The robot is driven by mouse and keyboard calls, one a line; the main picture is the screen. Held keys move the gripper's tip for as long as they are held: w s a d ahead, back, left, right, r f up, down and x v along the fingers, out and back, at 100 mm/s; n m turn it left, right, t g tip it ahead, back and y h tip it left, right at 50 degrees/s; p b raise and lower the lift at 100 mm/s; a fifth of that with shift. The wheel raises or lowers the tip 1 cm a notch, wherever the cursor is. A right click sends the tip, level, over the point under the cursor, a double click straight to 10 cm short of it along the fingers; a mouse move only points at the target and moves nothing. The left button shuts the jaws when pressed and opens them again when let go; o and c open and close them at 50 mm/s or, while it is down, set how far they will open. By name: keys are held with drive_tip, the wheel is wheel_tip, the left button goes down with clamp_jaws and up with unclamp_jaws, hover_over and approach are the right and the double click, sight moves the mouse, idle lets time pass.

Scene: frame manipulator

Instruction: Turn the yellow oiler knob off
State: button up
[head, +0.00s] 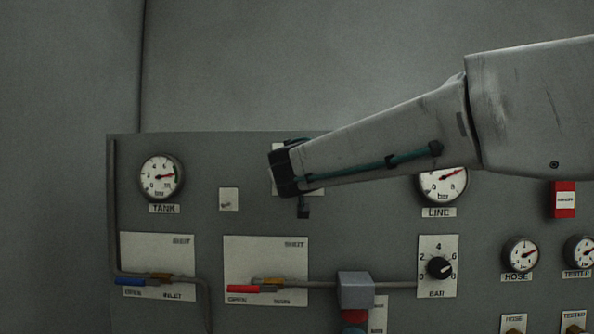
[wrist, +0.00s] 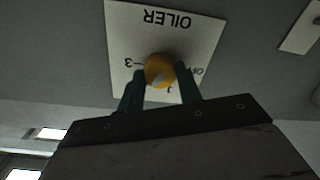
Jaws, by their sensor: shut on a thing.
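The yellow oiler knob (wrist: 160,68) sits on a pale plate (wrist: 178,35) lettered OILER, which appears upside down in the wrist view. A 3 shows left of the knob, and a partly covered OFF shows at its right. A pale patch on the knob faces the lower left of the picture. My gripper (wrist: 160,80) has one dark green finger on each side of the knob and is shut on it. In the head view, my arm hides the knob and most of its plate (head: 278,187).
Below on the grey panel are the red-handled main valve (head: 245,289), the blue-handled inlet valve (head: 131,282) and a black bar knob (head: 439,268). The tank gauge (head: 162,176) is left and the line gauge (head: 443,184) right. A small switch plate (head: 228,194) is close left.

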drive_tip(key=shift+n, duration=0.3)
drive_tip(key=shift+a+f+n+h, duration=0.1)
drive_tip(key=shift+n+h, duration=0.15)
drive_tip(key=shift+n, duration=5.4)
drive_tip(key=shift+a+f+n+h, duration=0.1)
drive_tip(key=shift+n+h, duration=0.15)
drive_tip(key=shift+n, duration=5.4)
drive_tip(key=o, duration=1)
drive_tip(key=shift+r, duration=0.1)
drive_tip(key=s, duration=0.7)
drive_tip(key=shift+s+a, duration=0.15)
drive_tip(key=shift+s, duration=0.25)
